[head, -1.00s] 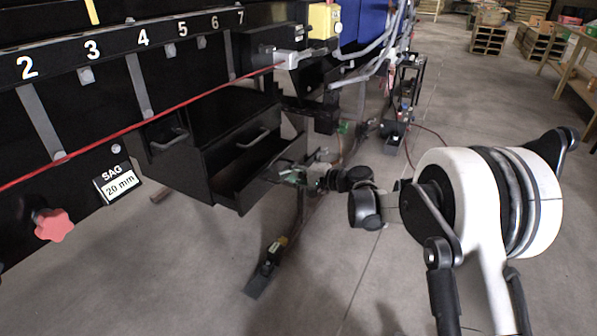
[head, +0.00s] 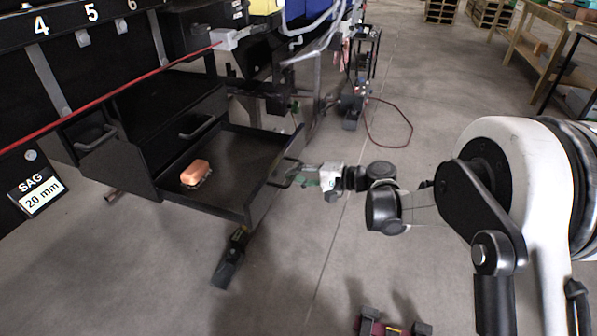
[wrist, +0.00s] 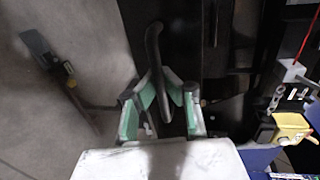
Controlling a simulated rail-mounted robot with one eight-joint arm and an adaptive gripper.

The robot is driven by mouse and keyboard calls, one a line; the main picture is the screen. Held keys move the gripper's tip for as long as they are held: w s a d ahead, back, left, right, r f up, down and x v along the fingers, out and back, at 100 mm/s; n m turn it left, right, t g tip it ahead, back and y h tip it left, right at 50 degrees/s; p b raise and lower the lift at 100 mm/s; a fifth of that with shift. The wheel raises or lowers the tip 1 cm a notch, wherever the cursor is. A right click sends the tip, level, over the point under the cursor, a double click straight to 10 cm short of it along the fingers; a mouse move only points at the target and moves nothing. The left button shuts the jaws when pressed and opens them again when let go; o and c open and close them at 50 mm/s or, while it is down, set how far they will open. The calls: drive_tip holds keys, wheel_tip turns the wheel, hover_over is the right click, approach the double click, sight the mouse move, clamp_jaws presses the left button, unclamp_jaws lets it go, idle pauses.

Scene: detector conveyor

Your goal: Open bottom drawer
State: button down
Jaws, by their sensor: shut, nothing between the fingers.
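The bottom drawer (head: 240,150) of the black cabinet is pulled well out in the head view, its inside showing. An orange-brown block-like object (head: 195,173) lies in it. My gripper (head: 295,178) is at the outer side of the drawer's front panel.
A drawer front with a handle (head: 198,127) sits above the open drawer, and another handle (head: 95,138) is to its left. A dark foot (head: 230,262) stands on the floor below. A red cable (head: 390,140) lies behind. Open concrete floor (head: 330,240) is in front.

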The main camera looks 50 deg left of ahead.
idle(0.3)
drive_tip(key=c, duration=1.8)
unclamp_jaws()
drive_tip(key=v, duration=1.2)
